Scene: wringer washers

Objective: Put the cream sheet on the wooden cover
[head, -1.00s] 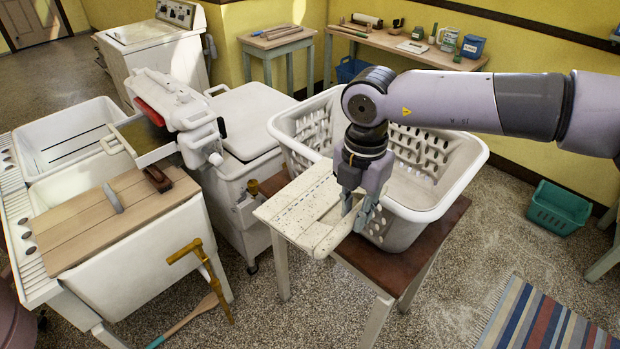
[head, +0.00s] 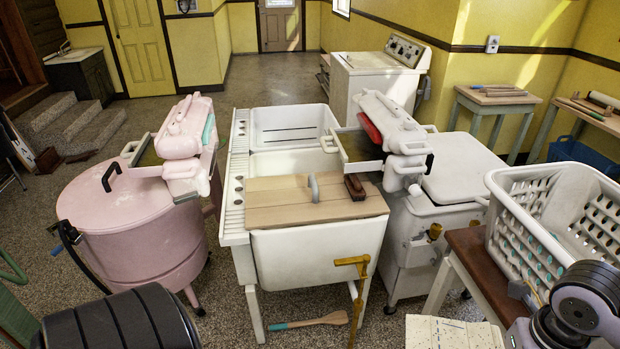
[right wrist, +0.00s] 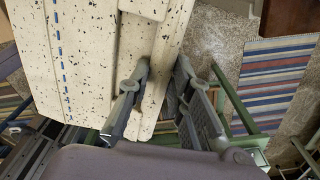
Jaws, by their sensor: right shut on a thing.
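The cream sheet (right wrist: 95,60) is speckled with dark flecks and has a line of blue dashes. It fills the upper left of the right wrist view, and part of it (head: 455,333) shows at the bottom right of the head view. My right gripper (right wrist: 160,75) is shut on the edge of the sheet. The wooden cover (head: 275,205) lies over the front basin of the white double sink in the middle of the head view. A grey handle (head: 314,187) and a dark brown block (head: 354,187) are on the cover. My left gripper is out of view.
A pink wringer washer (head: 125,220) stands left of the sink, a white one (head: 435,205) right of it. A white basket (head: 530,225) sits on a brown table (head: 480,265) at right. A wooden paddle (head: 310,320) lies on the floor.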

